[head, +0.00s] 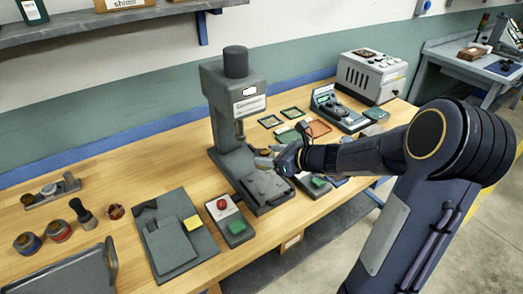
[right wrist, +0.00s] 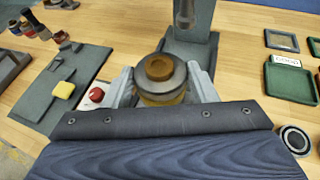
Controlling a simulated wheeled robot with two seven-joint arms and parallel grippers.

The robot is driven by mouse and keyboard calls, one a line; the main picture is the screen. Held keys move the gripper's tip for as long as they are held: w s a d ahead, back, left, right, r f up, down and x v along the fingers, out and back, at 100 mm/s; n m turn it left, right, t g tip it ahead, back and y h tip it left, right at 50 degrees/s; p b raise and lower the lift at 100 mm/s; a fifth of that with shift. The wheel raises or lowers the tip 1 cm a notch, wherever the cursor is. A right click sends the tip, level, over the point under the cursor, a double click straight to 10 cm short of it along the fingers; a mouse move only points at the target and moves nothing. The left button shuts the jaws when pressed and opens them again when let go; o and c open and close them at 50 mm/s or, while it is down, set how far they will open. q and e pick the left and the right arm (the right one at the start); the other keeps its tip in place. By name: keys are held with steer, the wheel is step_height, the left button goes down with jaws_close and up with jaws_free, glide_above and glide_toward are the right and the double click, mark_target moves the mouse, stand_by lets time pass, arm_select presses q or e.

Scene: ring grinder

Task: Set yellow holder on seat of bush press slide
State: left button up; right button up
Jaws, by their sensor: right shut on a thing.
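My right gripper (head: 272,160) is over the front of the grey bush press (head: 232,100), above the press slide (head: 264,186). In the right wrist view its two fingers (right wrist: 160,88) are shut on the yellow holder (right wrist: 160,98), a round piece with a yellowish lower body, a grey disc and a brown ring on top. The holder looks upright. The press ram (right wrist: 186,12) shows beyond it in the right wrist view. The seat of the slide is hidden, and I cannot tell how high the holder is above it. My left gripper is not in view.
A control box (head: 229,222) with red and green buttons stands left of the slide. A dark board (head: 170,240) with a yellow block (head: 193,222) lies further left. Trays (head: 292,113) and a grey instrument box (head: 371,77) are at the right. Bare wood shows at the left.

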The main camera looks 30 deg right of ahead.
steer(key=shift+f+b, duration=3.35)
steer(key=shift+f, duration=0.4)
steer(key=o, duration=1.4)
steer(key=shift+o, duration=0.8)
steer(key=shift+s+f, duration=0.1)
step_height(320, 180, up, 8)
steer(key=p, duration=0.7)
